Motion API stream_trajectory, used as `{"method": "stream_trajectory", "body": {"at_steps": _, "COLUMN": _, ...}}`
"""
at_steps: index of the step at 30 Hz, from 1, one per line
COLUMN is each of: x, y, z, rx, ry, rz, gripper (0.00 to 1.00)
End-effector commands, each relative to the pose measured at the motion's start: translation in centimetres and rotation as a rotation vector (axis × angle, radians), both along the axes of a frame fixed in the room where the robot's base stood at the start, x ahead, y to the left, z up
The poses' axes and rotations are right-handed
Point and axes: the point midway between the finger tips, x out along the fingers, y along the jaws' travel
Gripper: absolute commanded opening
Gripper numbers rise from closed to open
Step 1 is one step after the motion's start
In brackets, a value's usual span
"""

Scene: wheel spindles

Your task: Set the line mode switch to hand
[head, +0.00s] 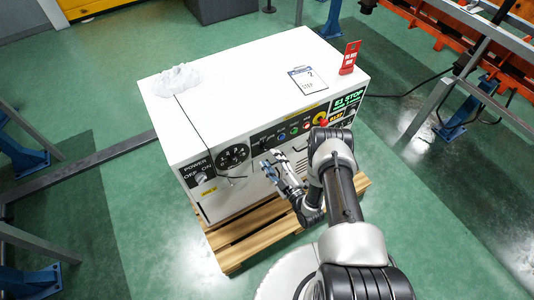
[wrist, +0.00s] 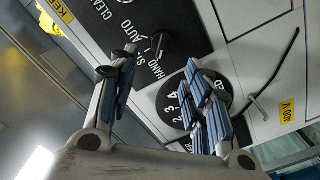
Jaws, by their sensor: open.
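The switch panel (wrist: 110,28) is black with white lettering, including CLEAN and AUTO; the other labels are hard to read. A black rotary knob (wrist: 152,47) sits on it, in the upper middle of the wrist view. Which label its pointer is at cannot be told. My gripper (wrist: 157,68) is open, with its blue-padded fingers on either side of the knob's lower area in the picture. Nothing is between the fingers, and contact with the knob is not visible. In the head view my gripper (head: 274,164) is in front of the white cabinet's control face.
A round numbered dial (wrist: 170,103) lies partly behind my right finger. The white cabinet (head: 250,80) stands on a wooden pallet (head: 235,252). A power switch (head: 201,177) is on its left. A red tag (head: 349,58) and a sign (head: 307,79) are on top.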

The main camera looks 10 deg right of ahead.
Motion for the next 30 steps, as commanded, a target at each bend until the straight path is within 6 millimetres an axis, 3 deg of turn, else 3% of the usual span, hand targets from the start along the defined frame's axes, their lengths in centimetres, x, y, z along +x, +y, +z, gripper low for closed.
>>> {"method": "stream_trajectory", "body": {"at_steps": 6, "x": -4.2, "y": -1.5, "z": 0.0, "rx": 0.001, "ry": 0.003, "rz": -0.005, "gripper": 0.45}}
{"method": "stream_trajectory", "body": {"at_steps": 12, "x": -6.1, "y": -2.1, "z": 0.0, "rx": 0.000, "ry": 0.000, "rz": -0.001, "gripper": 0.45}}
{"method": "stream_trajectory", "body": {"at_steps": 30, "x": -6.4, "y": -2.1, "z": 0.0, "rx": -0.001, "ry": 0.000, "rz": 0.000, "gripper": 0.45}}
